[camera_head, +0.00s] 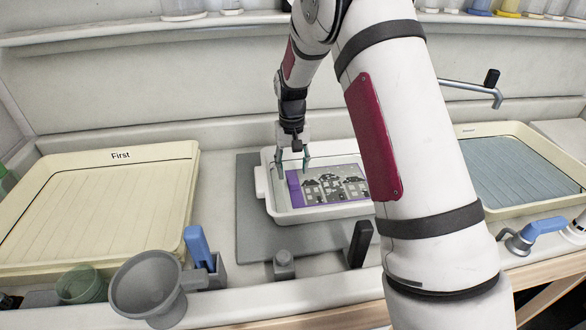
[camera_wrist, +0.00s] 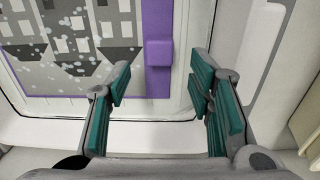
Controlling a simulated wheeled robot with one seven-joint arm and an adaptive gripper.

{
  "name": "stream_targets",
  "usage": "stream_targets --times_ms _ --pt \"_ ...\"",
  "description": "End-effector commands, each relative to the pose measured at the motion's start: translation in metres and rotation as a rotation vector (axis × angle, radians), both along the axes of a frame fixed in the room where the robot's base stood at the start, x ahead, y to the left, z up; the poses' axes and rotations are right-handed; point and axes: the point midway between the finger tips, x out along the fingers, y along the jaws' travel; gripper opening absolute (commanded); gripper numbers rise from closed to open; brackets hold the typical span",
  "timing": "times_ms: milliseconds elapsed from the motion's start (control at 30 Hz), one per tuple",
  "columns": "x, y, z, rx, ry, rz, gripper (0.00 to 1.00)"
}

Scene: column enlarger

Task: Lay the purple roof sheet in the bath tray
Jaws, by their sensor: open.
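The purple roof sheet (camera_head: 295,190) has a purple border and a grey picture of houses. It lies flat inside a small white tray (camera_head: 285,217) in the middle of the counter. In the wrist view the sheet (camera_wrist: 110,80) shows a raised purple tab (camera_wrist: 160,53) on its edge. My gripper (camera_head: 293,160) is open above the sheet's left end. In the wrist view its green-padded fingers (camera_wrist: 158,85) stand apart on either side of the tab's line, with nothing between them. I cannot tell the exact height of the fingers above the sheet.
A cream tray labelled "First" (camera_head: 120,156) lies left; a blue-floored tray (camera_head: 515,168) lies right. The white tray sits on a grey board (camera_head: 250,230). A grey funnel (camera_head: 148,285), a blue-handled item (camera_head: 199,246), a black upright piece (camera_head: 359,243) and taps (camera_head: 538,232) stand near the front.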

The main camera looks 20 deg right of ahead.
Motion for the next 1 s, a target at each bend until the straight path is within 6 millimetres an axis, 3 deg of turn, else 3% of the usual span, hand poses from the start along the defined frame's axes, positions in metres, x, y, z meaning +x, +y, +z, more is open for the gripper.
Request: stream_targets --times_ms 1000 --pt "0.0 0.0 0.03 0.0 0.0 0.0 0.48"
